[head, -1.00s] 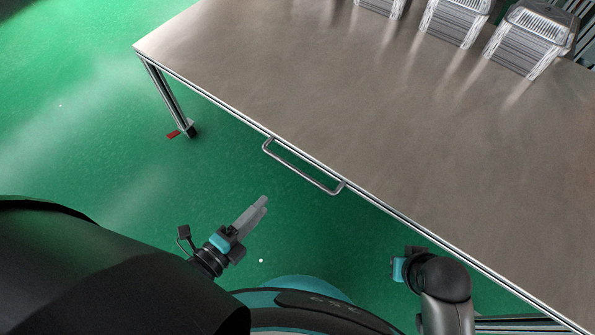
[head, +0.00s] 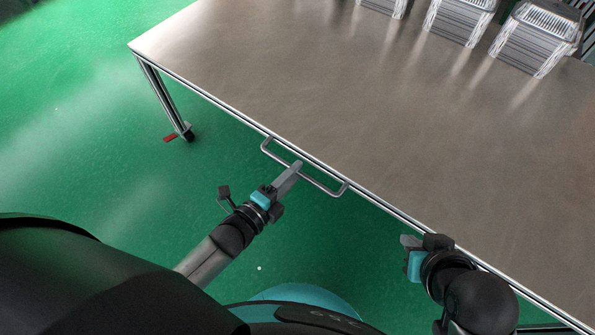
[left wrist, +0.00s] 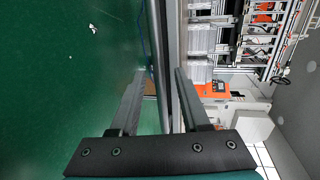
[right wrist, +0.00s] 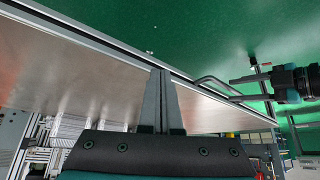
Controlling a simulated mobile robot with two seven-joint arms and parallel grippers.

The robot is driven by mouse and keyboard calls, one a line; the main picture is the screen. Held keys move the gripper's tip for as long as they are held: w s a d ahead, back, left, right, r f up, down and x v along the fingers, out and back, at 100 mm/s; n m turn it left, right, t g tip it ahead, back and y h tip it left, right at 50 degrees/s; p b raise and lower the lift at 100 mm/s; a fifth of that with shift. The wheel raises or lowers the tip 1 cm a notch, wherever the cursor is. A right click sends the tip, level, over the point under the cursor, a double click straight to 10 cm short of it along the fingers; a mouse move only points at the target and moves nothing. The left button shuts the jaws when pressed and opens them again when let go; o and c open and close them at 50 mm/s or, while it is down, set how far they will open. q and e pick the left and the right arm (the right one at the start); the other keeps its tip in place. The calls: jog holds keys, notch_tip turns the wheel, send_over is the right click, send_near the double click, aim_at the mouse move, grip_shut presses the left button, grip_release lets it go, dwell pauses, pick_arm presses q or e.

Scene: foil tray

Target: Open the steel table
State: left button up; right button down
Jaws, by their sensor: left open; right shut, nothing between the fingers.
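The steel table (head: 260,80) has a brushed top and a thin metal handle (head: 322,186) on its front edge. The handle also shows in the right wrist view (right wrist: 222,86). My left gripper (head: 296,166) reaches the middle of the handle from the front. In the left wrist view its fingers (left wrist: 160,74) stand apart, with a long metal bar or edge running up between them; whether a finger touches the handle I cannot tell. My right gripper (head: 405,241) is close to the front edge, right of the handle. In the right wrist view its fingers (right wrist: 161,71) are together and empty.
Several clear ribbed containers (head: 460,18) stand at the table's back right. A table leg (head: 165,95) with a red-tabbed foot (head: 170,138) stands at the left. The green floor (head: 70,110) in front and to the left is clear.

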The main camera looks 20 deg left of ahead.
pick_arm(q)
jog(key=shift+b+x, duration=0.4)
jog(key=shift+x, duration=0.75)
pick_arm(e)
jog(key=shift+w+a+f+t+y, duration=0.2)
jog(key=shift+w+a+t+y, duration=0.3)
jog(key=shift+w+a+t, duration=0.55)
jog(key=shift+s, duration=0.1)
pick_arm(q)
grip_shut()
